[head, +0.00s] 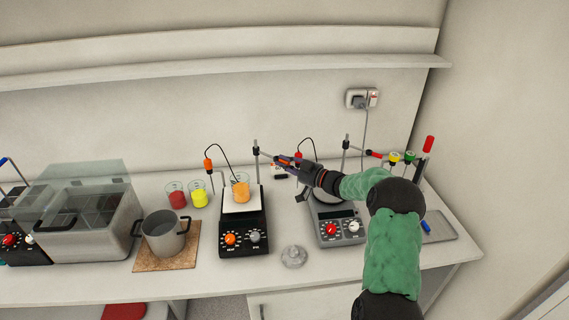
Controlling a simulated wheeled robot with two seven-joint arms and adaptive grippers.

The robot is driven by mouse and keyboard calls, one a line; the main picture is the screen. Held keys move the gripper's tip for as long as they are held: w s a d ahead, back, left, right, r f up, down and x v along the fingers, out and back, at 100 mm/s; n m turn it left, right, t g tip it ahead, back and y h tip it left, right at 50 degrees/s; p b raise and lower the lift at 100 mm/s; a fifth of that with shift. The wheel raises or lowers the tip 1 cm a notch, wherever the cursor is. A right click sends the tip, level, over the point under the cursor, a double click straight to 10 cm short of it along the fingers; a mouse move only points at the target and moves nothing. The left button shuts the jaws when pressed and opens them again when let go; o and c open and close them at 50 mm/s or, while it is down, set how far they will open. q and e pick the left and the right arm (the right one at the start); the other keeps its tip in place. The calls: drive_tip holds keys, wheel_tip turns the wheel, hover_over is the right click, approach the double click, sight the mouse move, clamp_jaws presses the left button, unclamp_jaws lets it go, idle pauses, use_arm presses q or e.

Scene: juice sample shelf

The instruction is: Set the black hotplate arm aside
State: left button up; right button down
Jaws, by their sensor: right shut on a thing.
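The black hotplate (257,236) stands on the counter with a beaker of orange liquid (241,191) on its white top. Its upright rod (256,165) rises at the back, and its arm (271,156) runs from the rod's top towards the right. My right gripper (287,163) reaches in from the right, past the grey hotplate (340,232), and is shut on the black hotplate arm. The fingers hide much of the arm's outer end. My left gripper is not in view.
Beakers of red (177,199) and yellow liquid (200,198) stand left of the black hotplate. A steel pot (163,239) sits on a wooden board (150,264). A glass lid (294,256) lies in front, between the hotplates. A grey tray (441,227) is at right.

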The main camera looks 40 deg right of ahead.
drive_tip(key=shift+d+r, duration=0.25)
drive_tip(key=shift+r, duration=0.15)
drive_tip(key=c, duration=1.2)
unclamp_jaws()
drive_tip(key=shift+c, duration=0.2)
drive_tip(key=shift+w+f, duration=0.15)
drive_tip(key=shift+f, duration=0.1)
drive_tip(key=v, duration=1.2)
drive_tip(key=shift+f, duration=0.1)
